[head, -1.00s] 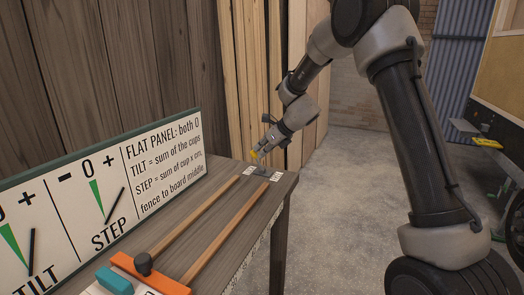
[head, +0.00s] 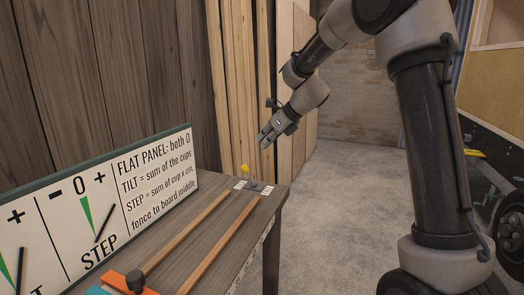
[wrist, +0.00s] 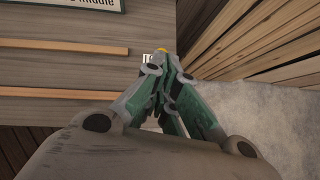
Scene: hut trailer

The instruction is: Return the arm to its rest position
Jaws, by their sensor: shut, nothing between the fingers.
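My gripper (head: 265,138) is shut and empty. In the head view it hangs in the air above the far end of the wooden table (head: 213,206), beside the wall planks. My arm bends down from the upper right to it. A small yellow-topped thing (head: 245,169) stands at the table's far end, below the gripper and apart from it. In the wrist view my gripper (wrist: 165,62) points down past the table edge, and a bit of yellow (wrist: 162,50) shows just beyond the fingertips.
A sign board (head: 130,195) with TILT and STEP dials stands along the table's back. Two wooden strips (head: 222,245) lie on the table, with an orange block (head: 112,281) at the near end. Timber (head: 243,75) leans behind. Concrete floor (head: 350,200) is open to the right.

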